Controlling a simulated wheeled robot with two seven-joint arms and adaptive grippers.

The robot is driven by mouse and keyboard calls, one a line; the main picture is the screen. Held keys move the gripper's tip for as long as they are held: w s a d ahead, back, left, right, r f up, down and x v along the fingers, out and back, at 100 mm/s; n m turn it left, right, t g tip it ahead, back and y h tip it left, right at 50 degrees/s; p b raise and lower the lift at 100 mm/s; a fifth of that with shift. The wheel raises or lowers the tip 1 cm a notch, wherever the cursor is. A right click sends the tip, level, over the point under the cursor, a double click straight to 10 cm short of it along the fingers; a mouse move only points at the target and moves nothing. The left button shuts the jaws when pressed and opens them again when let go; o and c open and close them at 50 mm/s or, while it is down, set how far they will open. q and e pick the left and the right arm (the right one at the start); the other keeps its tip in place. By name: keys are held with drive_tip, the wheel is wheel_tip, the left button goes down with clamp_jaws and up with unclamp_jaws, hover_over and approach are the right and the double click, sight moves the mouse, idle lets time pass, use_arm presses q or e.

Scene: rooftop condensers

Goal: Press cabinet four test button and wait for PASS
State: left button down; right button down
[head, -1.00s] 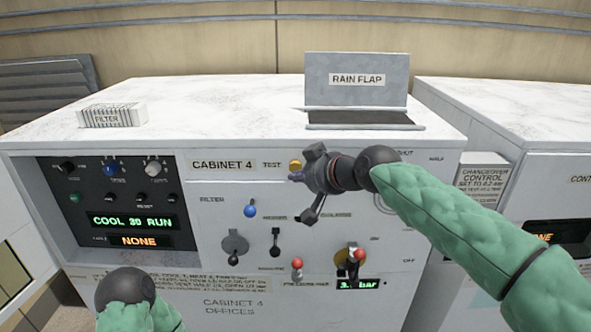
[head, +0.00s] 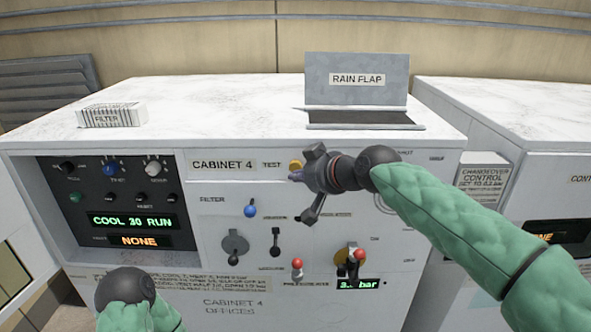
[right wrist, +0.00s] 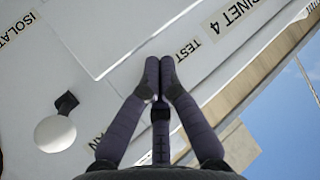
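The yellow test button (head: 295,166) sits beside the TEST label on the white front of cabinet four (head: 340,240). My right gripper (head: 294,177) is at the button, its tips just below and in front of it in the head view. In the right wrist view its two fingers (right wrist: 160,72) are together and empty, pointing at the panel by the TEST label; the button is hidden there. Whether the tips touch the button I cannot tell. The cabinet display (head: 132,221) reads COOL 30 RUN, and the one below (head: 147,241) reads NONE. My left gripper is out of view.
Below the button are a blue knob (head: 250,211), a black lever (head: 276,241) and red-topped levers (head: 297,267). A filter box (head: 111,115) and an upright rain flap (head: 357,80) are on the cabinet top. Another cabinet (head: 520,120) stands at right.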

drive_tip(key=shift+w, duration=0.2)
drive_tip(key=shift+w, duration=0.4)
drive_tip(key=shift+w, duration=0.55)
idle(0.9)
drive_tip(key=shift+s, duration=0.1)
idle(0.3)
drive_tip(key=shift+s+b, duration=0.4)
drive_tip(key=shift+s, duration=0.5)
drive_tip(key=s+b, duration=0.1)
drive_tip(key=s, duration=0.4)
